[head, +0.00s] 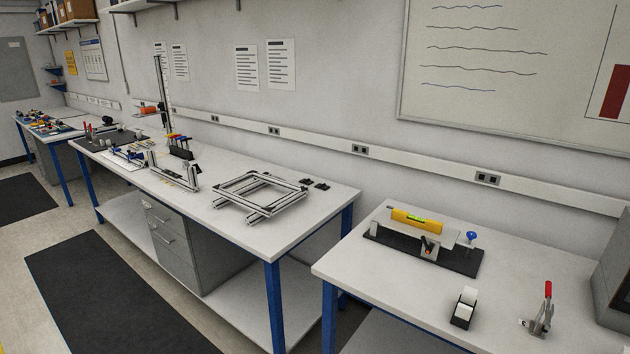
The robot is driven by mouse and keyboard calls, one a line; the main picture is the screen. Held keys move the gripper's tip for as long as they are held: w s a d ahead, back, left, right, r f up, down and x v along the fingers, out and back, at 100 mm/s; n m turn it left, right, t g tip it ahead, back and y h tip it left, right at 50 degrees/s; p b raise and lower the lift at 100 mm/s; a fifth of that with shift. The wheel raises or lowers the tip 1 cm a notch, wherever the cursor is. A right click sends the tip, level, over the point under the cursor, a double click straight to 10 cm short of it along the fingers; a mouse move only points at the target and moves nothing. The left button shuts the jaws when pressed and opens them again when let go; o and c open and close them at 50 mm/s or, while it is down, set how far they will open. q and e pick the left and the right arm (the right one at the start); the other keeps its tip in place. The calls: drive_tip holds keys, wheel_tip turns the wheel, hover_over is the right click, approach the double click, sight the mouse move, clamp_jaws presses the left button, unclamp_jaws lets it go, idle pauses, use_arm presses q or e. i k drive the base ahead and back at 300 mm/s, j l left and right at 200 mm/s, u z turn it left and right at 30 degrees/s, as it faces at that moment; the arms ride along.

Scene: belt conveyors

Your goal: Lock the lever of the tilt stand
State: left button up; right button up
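The tilt stand stands on the near right bench, on a dark base plate (385,246). A yellow spirit level (416,221) with a green vial lies along the top of its pale plate. A blue knob (471,236) rises at the stand's right end. A small dark lever (427,243) sits on a pale block at the front of the stand. It is too small to tell its exact position. Neither of my grippers is in view.
A red-handled toggle clamp (547,290) and a small black-and-white holder (463,308) stand in front of the stand. A grey box (614,285) stands at the right edge. A gap separates this bench from the left bench (300,227), which carries an aluminium frame (233,204).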

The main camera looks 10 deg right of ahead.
sight(428, 249)
drive_tip(key=k+z, duration=0.15)
drive_tip(key=z, duration=1)
drive_tip(key=i+j+z, duration=0.15)
drive_tip(key=j, duration=0.15)
drive_tip(key=j+z, duration=0.15)
drive_tip(key=j, duration=0.2)
drive_tip(key=i+j+z, duration=0.15)
drive_tip(key=j, duration=0.15)
